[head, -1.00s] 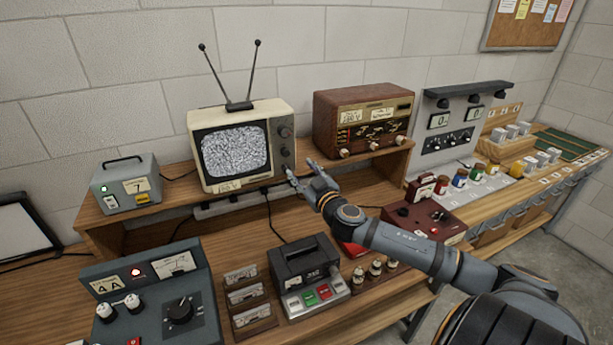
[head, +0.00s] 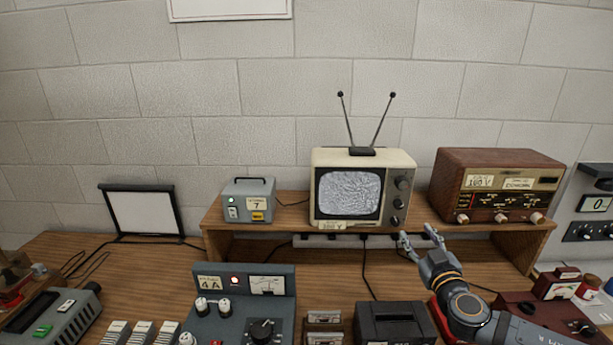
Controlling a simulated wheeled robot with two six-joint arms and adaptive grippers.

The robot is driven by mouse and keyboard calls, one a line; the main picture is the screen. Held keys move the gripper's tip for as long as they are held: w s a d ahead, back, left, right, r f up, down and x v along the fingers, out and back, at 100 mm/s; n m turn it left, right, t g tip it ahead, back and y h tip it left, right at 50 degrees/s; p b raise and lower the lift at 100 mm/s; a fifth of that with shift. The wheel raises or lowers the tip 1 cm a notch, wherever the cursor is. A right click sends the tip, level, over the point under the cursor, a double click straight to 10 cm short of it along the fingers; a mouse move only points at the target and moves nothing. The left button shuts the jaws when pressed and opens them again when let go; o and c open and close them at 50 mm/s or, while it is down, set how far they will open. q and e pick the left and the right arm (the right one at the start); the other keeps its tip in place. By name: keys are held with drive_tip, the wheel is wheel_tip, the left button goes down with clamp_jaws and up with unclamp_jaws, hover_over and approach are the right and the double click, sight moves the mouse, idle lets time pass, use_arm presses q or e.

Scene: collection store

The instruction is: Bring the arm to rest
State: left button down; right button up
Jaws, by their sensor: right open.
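My right gripper (head: 421,238) is in the head view, right of centre. Its two fingers are apart and nothing is between them. It is in front of the shelf, below and to the right of the cream television (head: 402,165), whose screen shows grey static. My right arm (head: 512,331) comes in from the lower right corner. The gripper appears apart from the television's knobs. My left gripper is not in view.
A brown radio (head: 485,203) and a grey box marked 7 (head: 249,204) stand on the wooden shelf (head: 285,215). Below are a grey control panel (head: 240,317) and a dark cassette device (head: 393,322). Bare desk (head: 150,285) shows at left.

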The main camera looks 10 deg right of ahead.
drive_tip(key=s+f+m+g+h, duration=0.1)
drive_tip(key=s+f+g, duration=0.1)
drive_tip(key=f, duration=0.3)
drive_tip(key=s+f+m+g+h, duration=0.1)
drive_tip(key=s+f+g, duration=0.2)
drive_tip(key=s+f, duration=0.2)
drive_tip(key=s+a+f+m+g+h, duration=0.1)
drive_tip(key=s+f+g, duration=0.1)
drive_tip(key=s+f, duration=0.2)
drive_tip(key=shift+f+m, duration=0.3)
drive_tip(key=shift+f, duration=0.25)
drive_tip(key=s+a+f+n+g+y, duration=0.25)
drive_tip(key=s+a+f+g, duration=0.2)
drive_tip(key=s+a, duration=0.3)
drive_tip(key=s+a+f+n+g+y, duration=0.1)
drive_tip(key=s+a+f+g+y, duration=0.2)
drive_tip(key=s+a+f, duration=0.4)
wheel_tip(320, 180, down, 28)
drive_tip(key=s+d+g+b, duration=0.1)
drive_tip(key=s+d+b, duration=0.1)
drive_tip(key=d+b, duration=0.1)
drive_tip(key=s+f+m+g+b, duration=0.1)
drive_tip(key=s+f, duration=1.5)
drive_tip(key=s, duration=0.2)
drive_tip(key=shift+d, duration=0.25)
